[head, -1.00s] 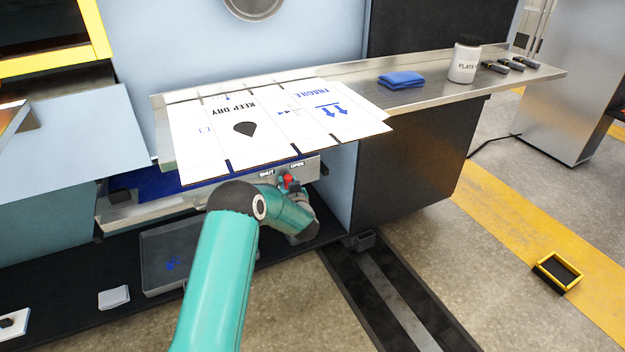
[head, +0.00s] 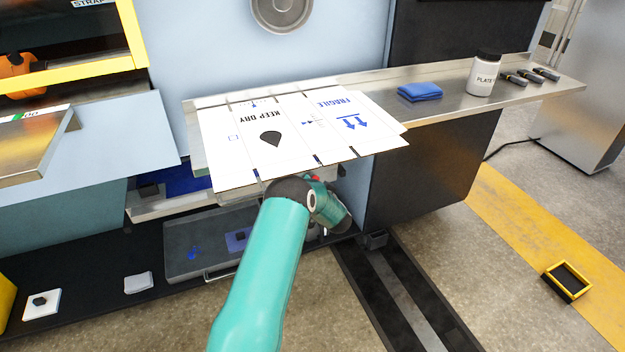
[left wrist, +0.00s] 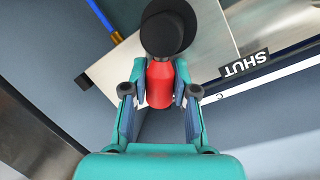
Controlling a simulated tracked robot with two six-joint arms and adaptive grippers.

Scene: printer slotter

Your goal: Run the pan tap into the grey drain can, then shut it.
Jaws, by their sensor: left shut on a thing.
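The red tap handle (left wrist: 160,85) is between the two fingers of my left gripper (left wrist: 160,92) in the left wrist view. The fingers press on it from both sides. A black round part (left wrist: 168,28) is beyond it, and a SHUT label (left wrist: 245,64) is to its right. In the head view only a bit of red (head: 315,178) shows under the cardboard. My left arm hides most of the tap and the left gripper there. The pan's pale front rim (head: 170,207) shows left of the arm. I cannot make out the grey drain can. My right gripper is out of view.
Flattened white cardboard (head: 320,125) lies on the steel shelf (head: 455,97) and overhangs the tap. A grey tray (head: 180,268) with a blue spot is on the dark lower deck. A blue cloth (head: 420,91) and white jar (head: 483,77) are on the shelf.

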